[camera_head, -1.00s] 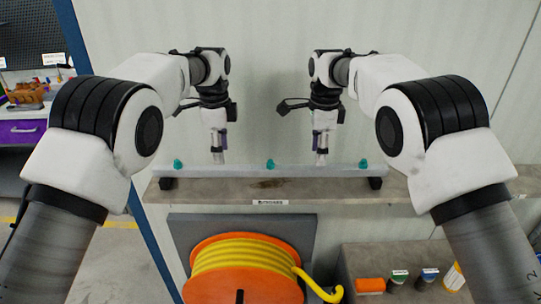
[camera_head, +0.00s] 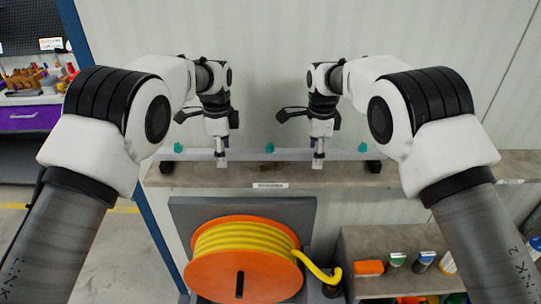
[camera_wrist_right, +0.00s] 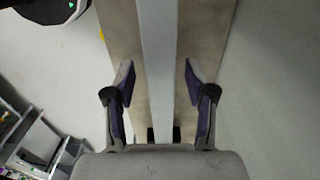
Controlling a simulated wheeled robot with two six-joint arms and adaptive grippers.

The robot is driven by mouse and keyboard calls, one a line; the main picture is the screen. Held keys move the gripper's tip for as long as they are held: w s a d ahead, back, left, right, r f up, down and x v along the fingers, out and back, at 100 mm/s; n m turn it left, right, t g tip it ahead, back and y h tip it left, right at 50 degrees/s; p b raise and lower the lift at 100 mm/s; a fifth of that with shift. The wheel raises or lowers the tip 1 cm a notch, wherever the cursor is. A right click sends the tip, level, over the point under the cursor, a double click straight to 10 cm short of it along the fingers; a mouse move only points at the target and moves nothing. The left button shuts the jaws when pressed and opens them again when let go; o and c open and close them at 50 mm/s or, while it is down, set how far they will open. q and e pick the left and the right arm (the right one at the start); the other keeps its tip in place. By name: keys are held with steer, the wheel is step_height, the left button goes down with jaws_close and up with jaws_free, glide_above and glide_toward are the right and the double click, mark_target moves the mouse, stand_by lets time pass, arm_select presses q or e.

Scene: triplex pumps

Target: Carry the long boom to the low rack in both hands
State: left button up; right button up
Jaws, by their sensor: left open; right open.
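The long boom (camera_head: 270,155) is a straight pale grey bar with several teal knobs, lying level across two black supports on a stone-coloured ledge (camera_head: 215,178). My left gripper (camera_head: 221,160) points down at the boom left of its middle; its fingers are small, and I cannot make out how they sit around the bar. My right gripper (camera_head: 318,161) points down at the boom right of its middle. In the right wrist view its open fingers (camera_wrist_right: 160,88) stand either side of the boom (camera_wrist_right: 158,45), with gaps on both sides. I cannot tell which surface is the low rack.
Below the ledge is an orange reel (camera_head: 240,262) of yellow hose. A lower shelf (camera_head: 385,240) with several small containers is at the lower right. A pale wall (camera_head: 270,60) stands close behind. A workbench with a purple drawer (camera_head: 30,118) is at far left.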

arm_select(q)
steer(key=shift+w+f, duration=0.15)
steer(key=shift+f, duration=0.15)
arm_select(e)
steer(key=shift+w+f, duration=0.1)
steer(key=shift+f, duration=0.2)
arm_select(q)
steer(key=shift+r, duration=0.1)
jaws_close()
arm_select(e)
steer(key=shift+r, duration=0.1)
jaws_close()
arm_select(q)
steer(key=shift+r, duration=0.1)
